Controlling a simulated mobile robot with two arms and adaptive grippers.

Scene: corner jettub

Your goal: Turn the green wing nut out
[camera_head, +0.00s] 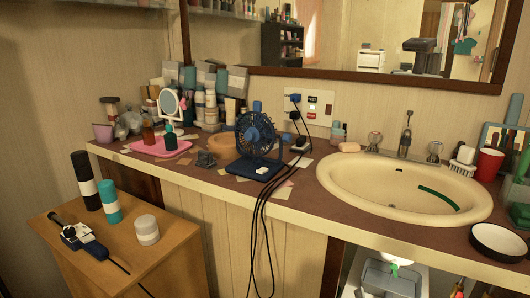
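A small green piece (394,268), which looks like the green wing nut, shows in the open space under the sink counter at the bottom of the head view. It is at the top of a pale grey box-like fitting (388,280). It is too small to tell its exact shape or how far it is screwed in. The lower part of the fitting is cut off by the picture's bottom edge. Neither of my grippers is in view.
The counter edge (345,228) overhangs the open space. Above are the cream basin (375,190), red cup (487,164) and blue fan (258,140), whose dark cables (265,225) hang down the front. A wooden side table (160,255) with bottles stands at left.

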